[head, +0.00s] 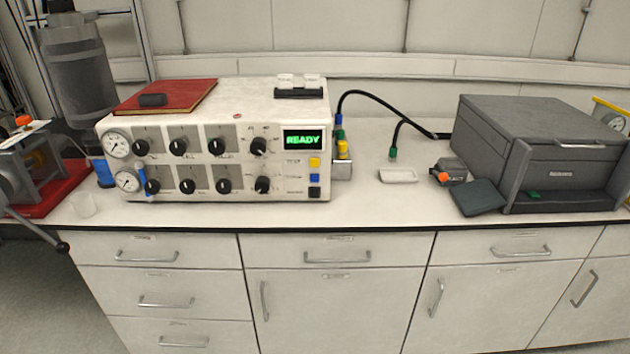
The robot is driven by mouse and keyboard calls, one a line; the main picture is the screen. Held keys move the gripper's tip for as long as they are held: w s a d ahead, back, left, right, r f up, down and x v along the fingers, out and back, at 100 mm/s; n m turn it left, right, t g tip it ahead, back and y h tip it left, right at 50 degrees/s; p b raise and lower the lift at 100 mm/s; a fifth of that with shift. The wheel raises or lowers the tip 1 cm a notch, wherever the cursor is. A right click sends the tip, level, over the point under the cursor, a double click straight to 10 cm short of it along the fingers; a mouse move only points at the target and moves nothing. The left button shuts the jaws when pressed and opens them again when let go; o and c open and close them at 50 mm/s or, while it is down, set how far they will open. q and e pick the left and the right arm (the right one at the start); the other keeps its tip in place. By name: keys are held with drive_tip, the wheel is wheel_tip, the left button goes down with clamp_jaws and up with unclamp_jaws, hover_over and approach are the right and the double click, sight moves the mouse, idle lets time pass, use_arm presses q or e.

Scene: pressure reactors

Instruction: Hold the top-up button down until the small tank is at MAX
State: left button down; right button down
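A white control unit (225,120) stands on the bench, with rows of black knobs, two round gauges and a green display (303,139) reading READY. Below the display are a yellow button (314,162), a blue button (314,177) and a black button (314,192). Their labels are too small to read, so I cannot tell which is the top-up button. I cannot identify the small tank or a MAX mark for certain. A slim blue and white upright part (141,181) is at the unit's left front. Neither of my grippers is in view.
A red book (180,93) lies on the unit. A black hose (375,97) runs at its right. A white dish (398,175), a dark flat pad (478,198) and a grey box (540,150) stand further right. A clear cup (83,205) is near the left front edge.

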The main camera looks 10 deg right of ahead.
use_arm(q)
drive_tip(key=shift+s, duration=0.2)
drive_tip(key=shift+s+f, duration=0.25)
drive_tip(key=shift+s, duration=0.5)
